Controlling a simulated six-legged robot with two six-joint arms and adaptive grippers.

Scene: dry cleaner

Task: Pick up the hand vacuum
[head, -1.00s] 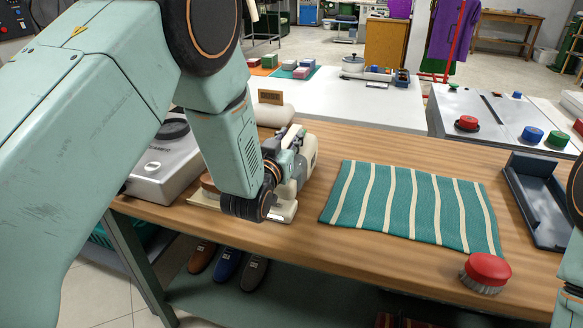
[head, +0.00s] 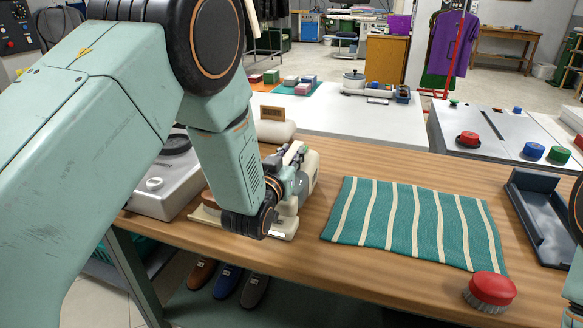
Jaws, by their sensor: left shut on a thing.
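The hand vacuum (head: 313,166) looks like a cream, rounded body and sits over the left part of the wooden counter. My left gripper (head: 284,188) reaches it from the left and is shut on it. The gripper and wrist cover much of the vacuum. I cannot tell whether its underside touches the counter. At the right edge only slivers of my right arm show, and its gripper is out of view.
A striped teal cloth (head: 416,222) lies flat right of the vacuum. A red brush (head: 491,289) sits at the counter's front edge, and a dark tray (head: 541,216) lies at the right. A grey appliance (head: 160,183) stands at the left, and a cream roll (head: 276,131) lies behind.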

